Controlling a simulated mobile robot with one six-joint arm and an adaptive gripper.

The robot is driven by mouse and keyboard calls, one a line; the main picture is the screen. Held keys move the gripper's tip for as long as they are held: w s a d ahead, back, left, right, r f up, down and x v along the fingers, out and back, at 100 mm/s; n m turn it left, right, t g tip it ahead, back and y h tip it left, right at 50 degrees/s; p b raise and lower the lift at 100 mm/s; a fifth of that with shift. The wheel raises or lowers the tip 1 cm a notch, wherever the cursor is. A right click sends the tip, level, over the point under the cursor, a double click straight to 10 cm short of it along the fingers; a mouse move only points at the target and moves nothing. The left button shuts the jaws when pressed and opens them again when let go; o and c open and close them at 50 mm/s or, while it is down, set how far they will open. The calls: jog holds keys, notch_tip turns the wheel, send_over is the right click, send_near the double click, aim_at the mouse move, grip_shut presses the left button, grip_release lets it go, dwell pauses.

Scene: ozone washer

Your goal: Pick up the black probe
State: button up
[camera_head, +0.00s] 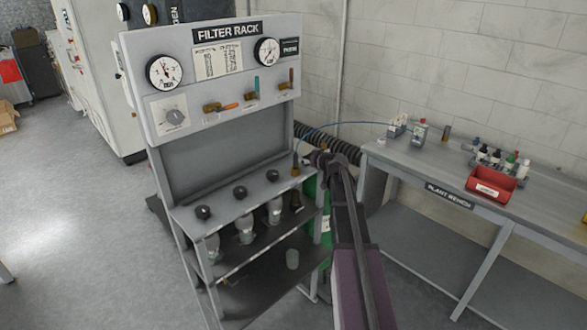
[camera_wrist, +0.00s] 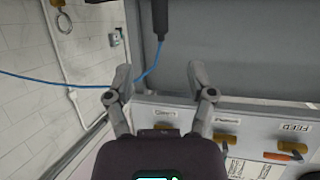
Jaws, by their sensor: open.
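The black probe (camera_wrist: 160,16) shows at the top centre of the wrist view as a dark cylinder with a thin blue cable at its lower end. In the head view the probe (camera_head: 296,161) is small and upright at the right end of the filter rack's ledge, above a brass-coloured fitting. My gripper (camera_wrist: 160,78) is open and empty. Its fingers point towards the probe, which lies beyond the fingertips and apart from them. In the head view my gripper (camera_head: 316,158) is just right of the probe; its fingers are hard to make out.
The filter rack (camera_head: 205,168) carries gauges, coloured-handled valves, black knobs and clear bowls. The blue cable (camera_head: 335,124) arcs right to the plant bench (camera_head: 425,174), which holds bottles and a red bin (camera_head: 490,186). A corrugated black hose runs behind.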

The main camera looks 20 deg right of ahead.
aim_at(297, 157)
jog(key=shift+b+x, duration=0.75)
jog(key=shift+x, duration=1.8)
jog(key=shift+b+x, duration=1.15)
jog(key=shift+x, duration=1.45)
jog(key=shift+a+f, duration=0.1)
jog(key=shift+c, duration=0.2)
grip_shut()
